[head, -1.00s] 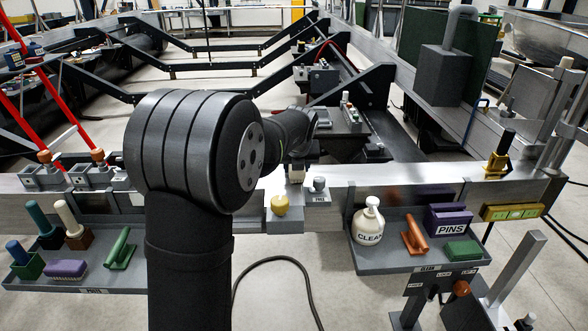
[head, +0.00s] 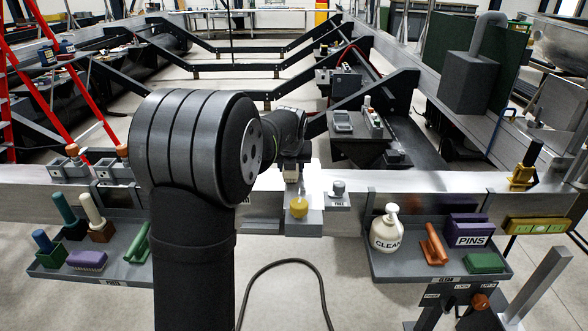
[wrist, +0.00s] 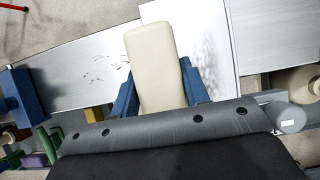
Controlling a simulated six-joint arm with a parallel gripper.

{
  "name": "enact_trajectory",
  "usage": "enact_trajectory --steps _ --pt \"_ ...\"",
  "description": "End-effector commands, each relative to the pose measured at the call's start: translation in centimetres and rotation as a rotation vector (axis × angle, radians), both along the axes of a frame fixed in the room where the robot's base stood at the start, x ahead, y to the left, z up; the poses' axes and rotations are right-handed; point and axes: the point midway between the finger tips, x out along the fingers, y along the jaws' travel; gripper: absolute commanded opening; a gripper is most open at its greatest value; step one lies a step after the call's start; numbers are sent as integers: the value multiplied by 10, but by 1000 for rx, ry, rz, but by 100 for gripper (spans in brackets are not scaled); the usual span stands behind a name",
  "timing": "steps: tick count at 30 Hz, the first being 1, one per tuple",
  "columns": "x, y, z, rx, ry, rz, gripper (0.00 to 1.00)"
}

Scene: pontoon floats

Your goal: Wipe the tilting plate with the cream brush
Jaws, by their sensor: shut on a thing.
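My gripper (wrist: 160,95) is shut on the cream brush (wrist: 157,65), with a blue finger on each side of its cream block. In the wrist view the brush lies over a pale metal plate (wrist: 214,30), which has a dark speckled smudge to the right of the brush. I cannot tell whether the bristles touch the plate. In the head view my gripper (head: 290,160) points down over the middle of the metal beam, and a little of the cream brush (head: 291,174) shows below it. The plate's tilt is not clear.
A yellow knob (head: 299,207) stands just in front of the brush, with a grey knob (head: 338,188) to its right. The left tray (head: 118,272) holds several brushes. The right tray (head: 408,266) holds a cream bottle (head: 387,232), an orange-handled tool (head: 434,245) and a purple PINS box (head: 470,230).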

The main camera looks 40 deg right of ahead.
Motion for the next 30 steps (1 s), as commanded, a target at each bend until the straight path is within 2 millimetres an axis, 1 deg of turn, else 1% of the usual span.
enact_trajectory --steps 1,3,5,8,11,13,15,16,18,20,24,25,28,30 --pt "-6 -4 2 0 0 -4 17" --pt "-11 -9 -2 1 0 -4 17" --pt "-14 -13 3 -1 -1 -4 17" --pt "-21 -19 -2 1 1 -4 17" --pt "-27 -26 -3 0 0 -4 17" --pt "-32 -30 1 0 -1 -3 17" --pt "-37 -34 -2 1 0 -4 17" --pt "-39 -37 1 -1 -1 -4 17" --pt "-43 -41 -1 1 0 -3 17" --pt "-46 -45 4 -2 -1 -4 17" --pt "-55 -54 -3 1 -1 -4 17" --pt "-51 -55 1 -1 -2 -1 17" --pt "-44 -62 -3 0 0 0 17" --pt "-40 -62 3 0 0 1 17"
